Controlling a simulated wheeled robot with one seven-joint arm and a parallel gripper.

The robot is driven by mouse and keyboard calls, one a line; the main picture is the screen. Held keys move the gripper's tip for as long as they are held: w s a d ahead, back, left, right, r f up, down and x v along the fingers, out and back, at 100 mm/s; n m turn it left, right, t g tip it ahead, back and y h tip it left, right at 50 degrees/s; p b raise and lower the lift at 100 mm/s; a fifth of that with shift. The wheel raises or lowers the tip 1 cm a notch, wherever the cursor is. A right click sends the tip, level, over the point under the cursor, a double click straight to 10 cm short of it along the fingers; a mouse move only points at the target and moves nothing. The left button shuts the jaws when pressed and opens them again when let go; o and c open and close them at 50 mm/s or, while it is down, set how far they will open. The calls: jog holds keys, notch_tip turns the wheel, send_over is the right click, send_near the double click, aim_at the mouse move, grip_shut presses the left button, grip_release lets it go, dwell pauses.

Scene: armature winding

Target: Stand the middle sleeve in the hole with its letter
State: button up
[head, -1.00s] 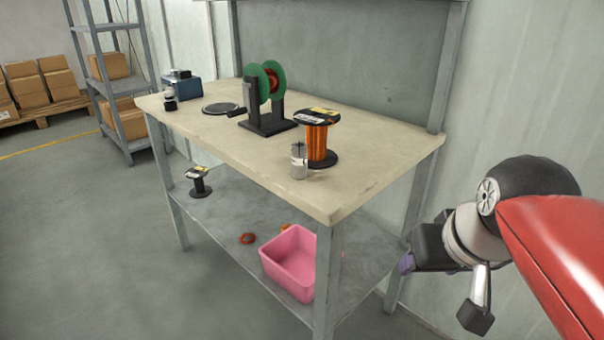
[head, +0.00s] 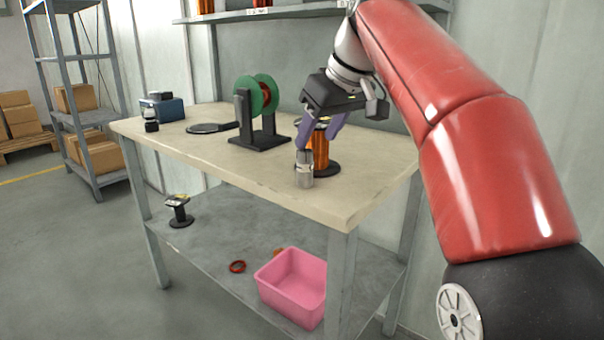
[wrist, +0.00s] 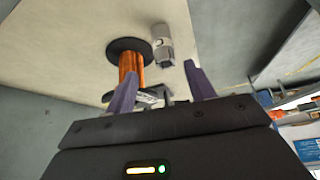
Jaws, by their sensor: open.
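I cannot pick out a lettered sleeve or a lettered hole in either view. My gripper (head: 319,140) is open and empty over the right end of the workbench (head: 262,172), its purple fingers pointing down. In the head view the fingers partly cover a spool of copper wire (head: 321,158) with a black base. A small grey metal cylinder (head: 304,176) stands in front of the spool, just below one fingertip. In the wrist view, the cylinder (wrist: 163,44) shows beyond the fingertips (wrist: 160,76), and the spool (wrist: 131,58) shows beside the left finger.
A green-flanged winding stand (head: 258,110), a dark round plate (head: 211,128) and a blue box (head: 163,108) stand farther left on the bench. Copper spools (head: 206,6) sit on the upper shelf. A pink bin (head: 292,290) and a black spool (head: 179,211) are on the lower shelf.

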aim_at(305, 151)
jog(key=b+x, duration=0.1)
jog(key=x, duration=0.4)
jog(key=shift+a+f+b, duration=0.3)
jog(key=shift+a+b, duration=0.1)
jog(key=shift+a, duration=0.1)
jog(key=shift+r, duration=0.1)
jog(key=c, duration=1.2)
jog(key=shift+o, duration=0.2)
jog(key=shift+r, duration=0.1)
